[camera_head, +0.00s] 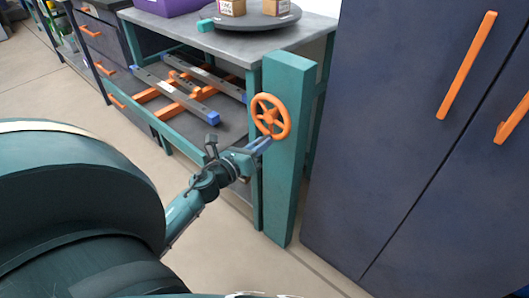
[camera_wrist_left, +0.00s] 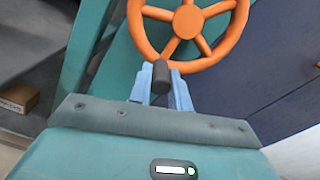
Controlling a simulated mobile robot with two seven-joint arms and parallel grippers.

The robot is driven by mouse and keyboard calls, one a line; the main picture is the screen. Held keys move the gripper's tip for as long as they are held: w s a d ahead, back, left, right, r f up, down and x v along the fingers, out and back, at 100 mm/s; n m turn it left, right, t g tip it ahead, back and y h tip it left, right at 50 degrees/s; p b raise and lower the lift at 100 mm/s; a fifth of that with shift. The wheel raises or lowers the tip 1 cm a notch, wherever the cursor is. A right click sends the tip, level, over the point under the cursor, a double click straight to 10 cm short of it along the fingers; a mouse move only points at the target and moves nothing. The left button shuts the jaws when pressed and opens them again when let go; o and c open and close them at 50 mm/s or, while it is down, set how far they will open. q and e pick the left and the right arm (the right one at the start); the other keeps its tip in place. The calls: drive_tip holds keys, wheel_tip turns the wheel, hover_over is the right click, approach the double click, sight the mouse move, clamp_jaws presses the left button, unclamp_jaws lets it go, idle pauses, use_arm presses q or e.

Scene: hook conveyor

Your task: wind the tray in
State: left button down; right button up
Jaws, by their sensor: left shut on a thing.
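The orange handwheel (camera_head: 269,117) is mounted on the upper part of a teal post (camera_head: 283,190). It also shows in the left wrist view (camera_wrist_left: 187,20), with a dark crank knob (camera_wrist_left: 161,74) at its lower rim. My left gripper (camera_head: 262,146) is at the wheel's lower edge, its blue fingers shut on the knob. In the left wrist view the fingers (camera_wrist_left: 162,88) stand on both sides of the knob. Beneath the bench top, grey rails (camera_head: 176,96) lie over orange crossbars (camera_head: 166,87); I cannot tell which part is the tray. My right gripper is not in view.
The grey bench top (camera_head: 225,45) carries a dark round plate (camera_head: 258,20) with small boxes, and a purple bin (camera_head: 165,6). A dark cabinet (camera_head: 405,140) with orange handles stands close right of the post. Drawers stand at the left. Floor is open at front left.

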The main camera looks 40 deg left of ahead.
use_arm(q)
drive_tip(key=shift+w+a+m+b, duration=0.1)
drive_tip(key=shift+a+m+b, duration=0.5)
drive_tip(key=shift+m, duration=0.5)
drive_tip(key=shift+a+m+b, duration=0.55)
drive_tip(key=shift+m+b, duration=0.05)
drive_tip(key=shift+m, duration=0.5)
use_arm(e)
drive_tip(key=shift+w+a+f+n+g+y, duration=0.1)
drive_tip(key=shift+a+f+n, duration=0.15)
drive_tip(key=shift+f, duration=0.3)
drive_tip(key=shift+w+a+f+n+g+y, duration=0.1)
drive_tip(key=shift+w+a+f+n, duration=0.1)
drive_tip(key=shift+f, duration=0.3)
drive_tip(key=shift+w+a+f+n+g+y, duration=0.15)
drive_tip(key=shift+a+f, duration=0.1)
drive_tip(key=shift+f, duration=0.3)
use_arm(q)
drive_tip(key=shift+r, duration=0.1)
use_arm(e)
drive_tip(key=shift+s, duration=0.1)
use_arm(q)
drive_tip(key=c, duration=1.3)
unclamp_jaws()
